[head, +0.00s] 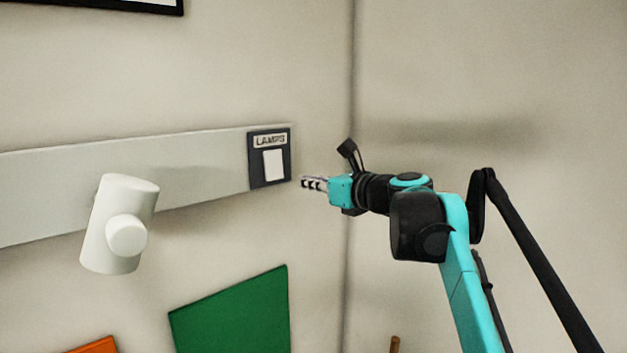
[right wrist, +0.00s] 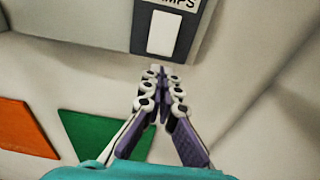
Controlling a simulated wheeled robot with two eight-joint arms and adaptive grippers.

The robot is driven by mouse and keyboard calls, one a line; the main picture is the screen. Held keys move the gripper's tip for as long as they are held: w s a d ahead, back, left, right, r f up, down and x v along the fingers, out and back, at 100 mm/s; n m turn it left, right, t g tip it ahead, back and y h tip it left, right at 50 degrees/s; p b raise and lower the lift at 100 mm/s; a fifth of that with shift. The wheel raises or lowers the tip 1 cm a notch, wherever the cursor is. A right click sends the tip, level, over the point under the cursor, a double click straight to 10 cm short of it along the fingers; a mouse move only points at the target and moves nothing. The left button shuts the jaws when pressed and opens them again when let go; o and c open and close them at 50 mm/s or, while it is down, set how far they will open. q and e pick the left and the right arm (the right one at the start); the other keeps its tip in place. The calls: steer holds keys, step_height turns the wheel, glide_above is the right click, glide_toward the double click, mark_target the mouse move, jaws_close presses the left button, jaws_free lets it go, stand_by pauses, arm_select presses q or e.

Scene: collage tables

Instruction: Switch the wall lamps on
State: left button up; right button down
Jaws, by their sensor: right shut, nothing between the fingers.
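The lamp switch (head: 270,157) is a dark plate labelled LAMPS with a white rocker (head: 273,165), fixed near the right end of a pale wall rail. It also shows at the top of the right wrist view (right wrist: 164,33). A white cylindrical wall lamp (head: 112,220) is mounted on the rail to the left. My right gripper (head: 304,184) is shut and empty, just right of the switch and slightly lower in the head view. In the right wrist view its fingertips (right wrist: 162,70) are below the rocker; whether they touch the plate cannot be told. My left gripper is not in view.
The pale rail (head: 205,172) runs along the wall, which meets a side wall at a corner behind my right gripper. A green panel (head: 235,315) and an orange panel (head: 95,346) are lower down. A dark-framed picture (head: 150,5) hangs at top left.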

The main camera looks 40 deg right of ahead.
mark_target(276, 178)
steer(key=w, duration=0.3)
steer(key=w+p, duration=0.1)
steer(key=w, duration=0.2)
steer(key=w+f+p, duration=0.1)
steer(key=w, duration=0.2)
steer(key=shift+a, duration=0.35)
steer(key=shift+w+f, duration=0.1)
steer(key=shift+w, duration=0.25)
steer(key=shift+w+f, duration=0.2)
steer(key=shift+w, duration=0.25)
